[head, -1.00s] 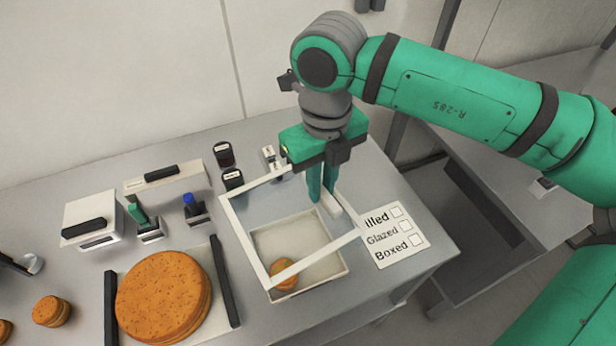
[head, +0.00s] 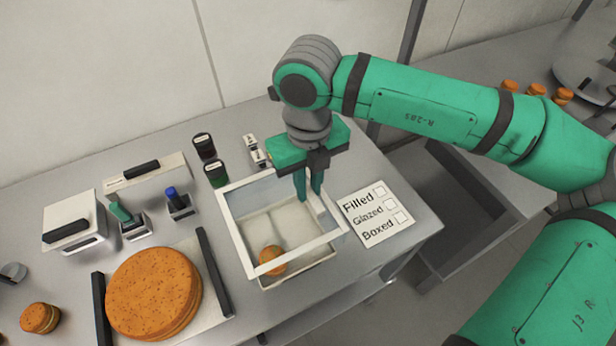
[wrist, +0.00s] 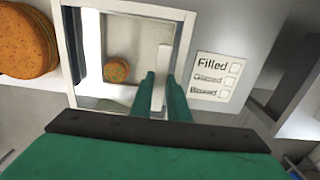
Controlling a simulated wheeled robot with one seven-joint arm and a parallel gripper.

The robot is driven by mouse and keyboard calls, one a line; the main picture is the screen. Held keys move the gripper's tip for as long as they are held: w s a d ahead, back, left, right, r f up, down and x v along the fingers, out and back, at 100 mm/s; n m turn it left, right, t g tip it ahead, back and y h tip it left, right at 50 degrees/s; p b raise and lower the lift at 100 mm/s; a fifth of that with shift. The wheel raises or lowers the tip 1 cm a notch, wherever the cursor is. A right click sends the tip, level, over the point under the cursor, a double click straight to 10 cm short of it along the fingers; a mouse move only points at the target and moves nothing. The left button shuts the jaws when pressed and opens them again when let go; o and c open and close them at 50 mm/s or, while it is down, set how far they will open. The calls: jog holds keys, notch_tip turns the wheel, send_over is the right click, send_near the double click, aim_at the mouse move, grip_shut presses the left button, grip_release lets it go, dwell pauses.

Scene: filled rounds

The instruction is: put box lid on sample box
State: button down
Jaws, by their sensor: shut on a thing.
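The sample box (head: 297,276) is a pale open tray on the table, with one small orange-brown round (head: 272,260) inside near its front left. The box lid (head: 237,242) is a white frame with a clear middle and a raised white grip bar. My gripper (head: 309,198) is shut on that bar at the lid's right side. The wrist view shows the lid frame (wrist: 135,10) around the box and the round (wrist: 116,70).
A large round cake (head: 153,292) sits between dark bars at the left. Dark jars (head: 215,173), stamps with green and blue handles (head: 172,200) and a white box (head: 73,222) stand behind. A checklist card (head: 377,217) lies right of the box.

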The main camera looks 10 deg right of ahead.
jog(key=shift+f, duration=4.45)
jog(key=c, duration=1.1)
grip_release()
jog(key=shift+r, duration=3.5)
jog(key=shift+w, duration=0.1)
